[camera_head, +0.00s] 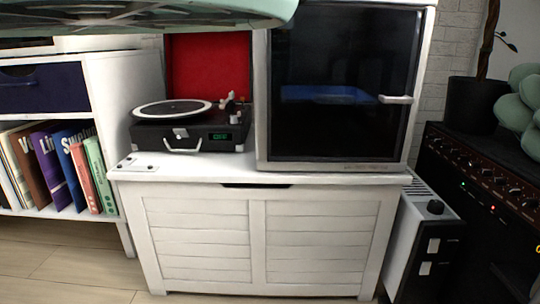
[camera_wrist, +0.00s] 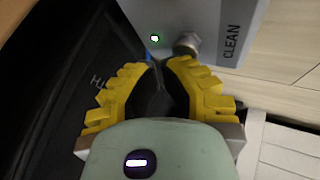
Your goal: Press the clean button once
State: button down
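In the wrist view, a grey box (camera_wrist: 215,20) carries the word CLEAN along its right side. A short metallic round button (camera_wrist: 187,43) sticks out at its lower edge beside that word. A small green light (camera_wrist: 155,38) glows to the left of the button. My gripper (camera_wrist: 164,65) has yellow ribbed fingers, with the tips drawn close together and nothing visible between them. The tips are just below the button in the picture; I cannot tell if they touch it. The button and the gripper cannot be made out in the head view.
In the head view, a black amplifier (camera_head: 490,180) with knobs and lights stands at the right. A black-and-white unit (camera_head: 425,240) stands beside the white cabinet (camera_head: 260,235). A record player (camera_head: 190,125) and a dark-doored machine (camera_head: 340,90) sit on the cabinet. Floor (camera_head: 60,262) shows at left.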

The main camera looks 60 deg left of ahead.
notch_tip(320, 180, up, 6)
jog(key=p, duration=0.6)
dwell(0.4)
